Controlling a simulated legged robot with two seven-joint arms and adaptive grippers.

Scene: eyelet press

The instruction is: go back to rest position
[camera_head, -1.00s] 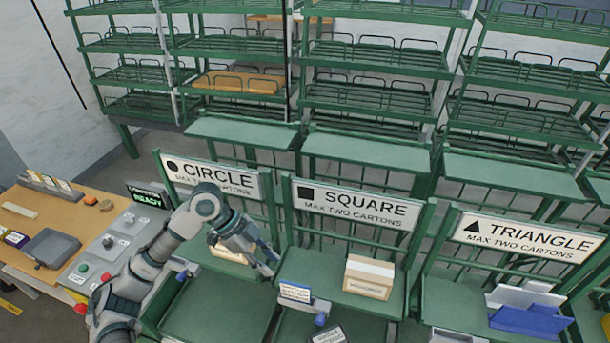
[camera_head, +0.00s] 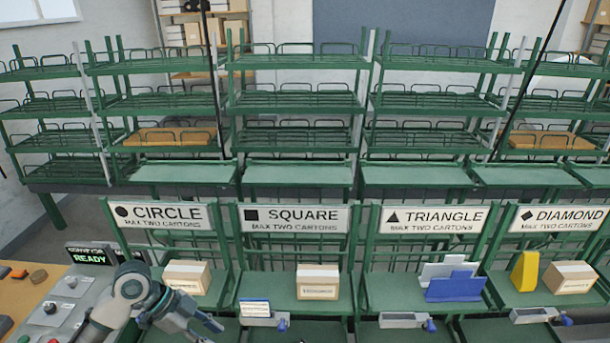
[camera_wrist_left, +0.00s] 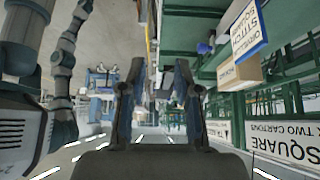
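My left gripper (camera_head: 200,328) is at the bottom left of the head view, in front of the circle bay. In the left wrist view its two fingers (camera_wrist_left: 160,75) stand apart with nothing between them. A carton (camera_head: 187,277) sits on the shelf under the circle sign (camera_head: 160,215). Another carton (camera_head: 318,282) sits under the square sign (camera_head: 292,218). My right gripper does not show in the head view.
Blue and white holders (camera_head: 453,284) stand in the triangle bay. A yellow piece (camera_head: 524,272) and a carton (camera_head: 570,277) stand in the diamond bay. A control panel (camera_head: 70,290) with a READY display (camera_head: 92,256) is at left. Green racks (camera_head: 295,105) fill the back.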

